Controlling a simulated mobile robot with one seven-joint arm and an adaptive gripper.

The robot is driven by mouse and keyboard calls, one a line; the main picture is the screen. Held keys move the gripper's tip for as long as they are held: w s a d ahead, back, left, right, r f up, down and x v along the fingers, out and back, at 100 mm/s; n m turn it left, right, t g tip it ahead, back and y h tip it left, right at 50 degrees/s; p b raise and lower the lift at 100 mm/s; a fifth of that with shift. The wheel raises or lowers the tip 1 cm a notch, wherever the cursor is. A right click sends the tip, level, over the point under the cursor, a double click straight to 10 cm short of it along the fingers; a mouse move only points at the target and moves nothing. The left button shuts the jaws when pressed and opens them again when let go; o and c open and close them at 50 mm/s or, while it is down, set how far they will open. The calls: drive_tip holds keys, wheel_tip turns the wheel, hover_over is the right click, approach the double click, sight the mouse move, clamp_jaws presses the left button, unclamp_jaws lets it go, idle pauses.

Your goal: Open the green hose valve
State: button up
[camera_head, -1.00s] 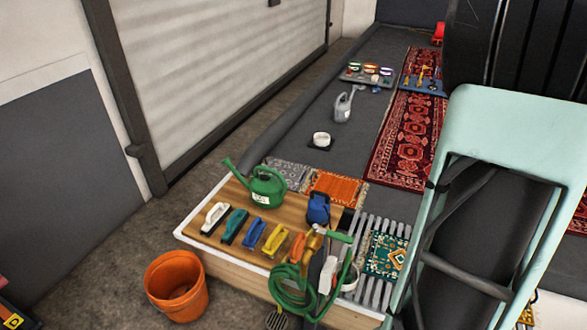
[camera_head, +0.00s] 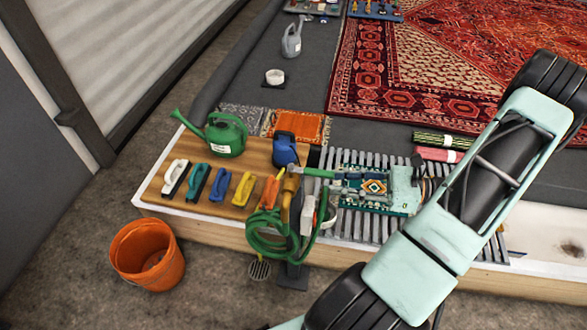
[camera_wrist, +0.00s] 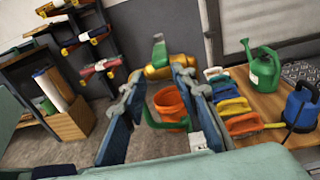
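The green hose valve is a brass body (camera_head: 290,184) with a green lever (camera_head: 318,173) at the front edge of the wooden board. A coiled green hose (camera_head: 262,238) hangs below it. In the wrist view the brass valve body (camera_wrist: 158,71) shows just beyond my fingers, with the green lever (camera_wrist: 159,52) standing up from it. My gripper (camera_head: 332,184) is open and empty, to the right of the valve in the head view. In the wrist view my gripper (camera_wrist: 157,78) has its fingertips apart, on either side of the brass body. Contact cannot be told.
Several colored brushes (camera_head: 219,185), a green watering can (camera_head: 226,135) and a blue sprayer (camera_head: 285,149) stand on the board. An orange bucket (camera_head: 148,255) is on the floor. A grey slatted grate (camera_head: 353,226) and small rugs lie under and behind my gripper.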

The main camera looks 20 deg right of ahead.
sight(303, 171)
drive_tip(key=shift+t, duration=0.3)
drive_tip(key=x, duration=0.3)
drive_tip(key=r+x, duration=0.1)
drive_tip(key=x, duration=0.3)
drive_tip(key=r+x, duration=0.1)
drive_tip(key=x, duration=0.3)
drive_tip(key=shift+w+d+b, duration=0.1)
drive_tip(key=shift+w+b, duration=0.05)
drive_tip(key=shift+b, duration=0.25)
drive_tip(key=shift+c, duration=0.3)
clamp_jaws()
